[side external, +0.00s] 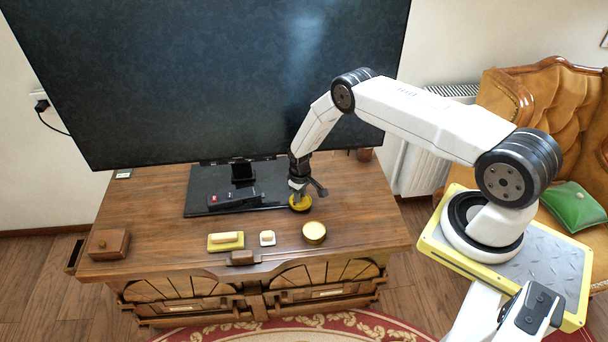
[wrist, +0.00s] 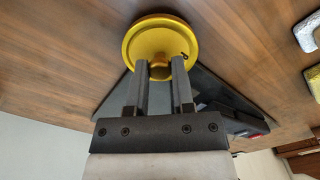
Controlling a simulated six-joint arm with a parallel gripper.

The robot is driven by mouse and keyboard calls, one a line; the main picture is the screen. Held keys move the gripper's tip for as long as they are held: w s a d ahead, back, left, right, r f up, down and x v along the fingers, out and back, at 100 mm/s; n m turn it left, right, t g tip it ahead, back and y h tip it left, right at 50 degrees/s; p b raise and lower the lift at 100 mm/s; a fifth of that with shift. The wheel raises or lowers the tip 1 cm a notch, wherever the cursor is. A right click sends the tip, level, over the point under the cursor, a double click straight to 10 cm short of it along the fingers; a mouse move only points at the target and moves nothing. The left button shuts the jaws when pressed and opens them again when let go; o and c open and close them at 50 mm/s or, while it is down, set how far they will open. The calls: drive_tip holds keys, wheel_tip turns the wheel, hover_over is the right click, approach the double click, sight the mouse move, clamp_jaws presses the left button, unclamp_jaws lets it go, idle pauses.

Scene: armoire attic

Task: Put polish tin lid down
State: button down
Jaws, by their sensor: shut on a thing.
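The polish tin lid (wrist: 162,32) is a round yellow disc with a raised rim and a central knob. My gripper (wrist: 160,68) is shut on the knob in the wrist view. In the side external view the lid (side external: 300,204) is under my gripper (side external: 299,193), at the right front corner of the black TV stand base. I cannot tell whether the lid touches the surface below it. A round yellow tin (side external: 314,233) stands on the wooden cabinet top, in front and to the right of the lid.
On the cabinet top (side external: 150,205) are a yellow block on a tray (side external: 226,241), a small pale block (side external: 267,238), a brush (side external: 243,257) and a wooden box (side external: 108,244). A large TV (side external: 220,80) stands behind. The cabinet top right of the tin is clear.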

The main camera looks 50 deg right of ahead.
drive_tip(key=shift+f, duration=0.1)
drive_tip(key=shift+c, duration=2.4)
unclamp_jaws()
wheel_tip(320, 180, up, 12)
